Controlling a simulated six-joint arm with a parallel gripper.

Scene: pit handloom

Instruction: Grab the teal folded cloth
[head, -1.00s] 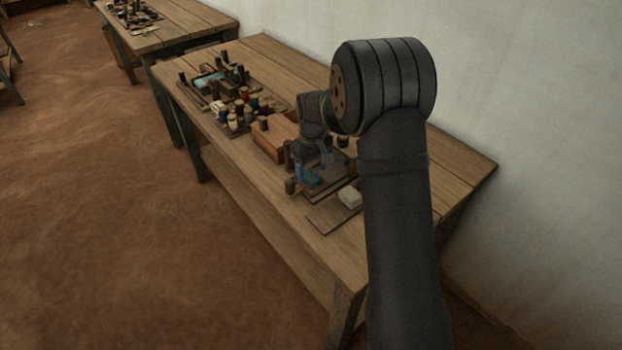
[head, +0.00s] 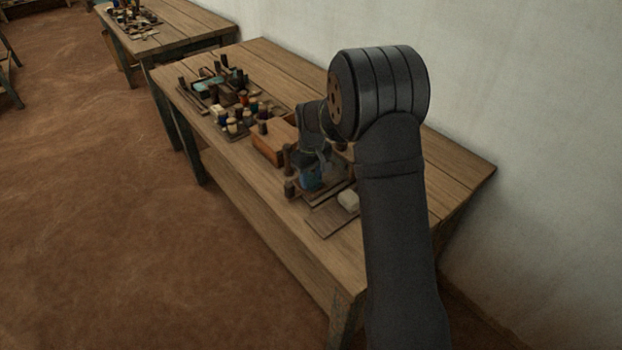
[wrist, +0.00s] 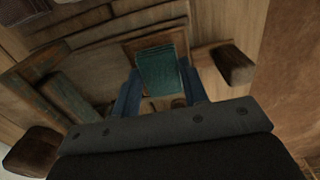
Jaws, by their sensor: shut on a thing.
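The teal folded cloth (wrist: 161,71) shows in the wrist view between the two blue fingers of my gripper (wrist: 160,88). My gripper is shut on it. In the head view my gripper (head: 312,178) is low over a small wooden tray (head: 333,190) on the table, and the cloth is mostly hidden there by the blue fingers. I cannot tell from these views whether the cloth still touches the tray.
A pale folded block (head: 348,200) lies on a flat board (head: 325,218) at the near side. Dark wooden posts (head: 290,188) stand around the tray. A wooden box (head: 272,142) and several thread spools (head: 233,126) are farther back. The near table end is clear.

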